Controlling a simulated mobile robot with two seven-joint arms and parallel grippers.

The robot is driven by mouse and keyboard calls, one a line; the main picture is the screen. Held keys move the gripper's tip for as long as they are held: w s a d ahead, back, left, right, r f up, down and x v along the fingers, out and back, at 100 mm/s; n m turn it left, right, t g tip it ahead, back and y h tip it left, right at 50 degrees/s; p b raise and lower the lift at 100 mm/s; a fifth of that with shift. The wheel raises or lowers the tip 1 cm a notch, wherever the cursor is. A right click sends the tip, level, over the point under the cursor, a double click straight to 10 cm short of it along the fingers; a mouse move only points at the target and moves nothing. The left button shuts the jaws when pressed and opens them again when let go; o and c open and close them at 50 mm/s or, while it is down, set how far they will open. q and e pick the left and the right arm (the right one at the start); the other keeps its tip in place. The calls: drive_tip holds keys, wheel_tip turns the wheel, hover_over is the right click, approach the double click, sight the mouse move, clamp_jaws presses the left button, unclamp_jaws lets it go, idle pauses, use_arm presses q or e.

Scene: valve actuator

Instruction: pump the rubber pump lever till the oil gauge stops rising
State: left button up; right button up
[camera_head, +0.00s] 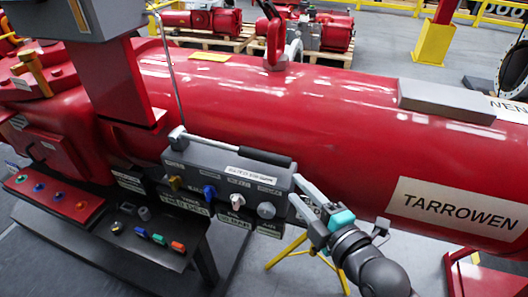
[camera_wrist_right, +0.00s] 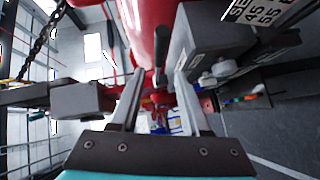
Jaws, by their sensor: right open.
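The pump lever (camera_head: 235,149) has a black rubber grip and a metal pivot end. It lies nearly level along the top of a grey manifold block (camera_head: 205,160), its grip end pointing right. In the right wrist view the dark grip (camera_wrist_right: 161,50) shows ahead, roughly in line with the gap between the fingers. My right gripper (camera_head: 294,186), with a teal body, is at the block's right end, just below and right of the grip end. Its fingers (camera_wrist_right: 158,75) are apart, with nothing visibly clamped. I cannot make out the oil gauge. My left gripper is out of view.
The large red actuator cylinder (camera_head: 340,115) runs behind the block. Knobs (camera_head: 266,210) stick out of the block's front, close to my right gripper. A black shelf (camera_head: 150,245) with coloured fittings is at lower left. Floor at lower right is partly free around a yellow stand (camera_head: 290,250).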

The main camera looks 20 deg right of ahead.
sight(271, 162)
drive_tip(key=x, duration=1.5)
drive_tip(key=shift+f, duration=0.1)
clamp_jaws()
idle(1.2)
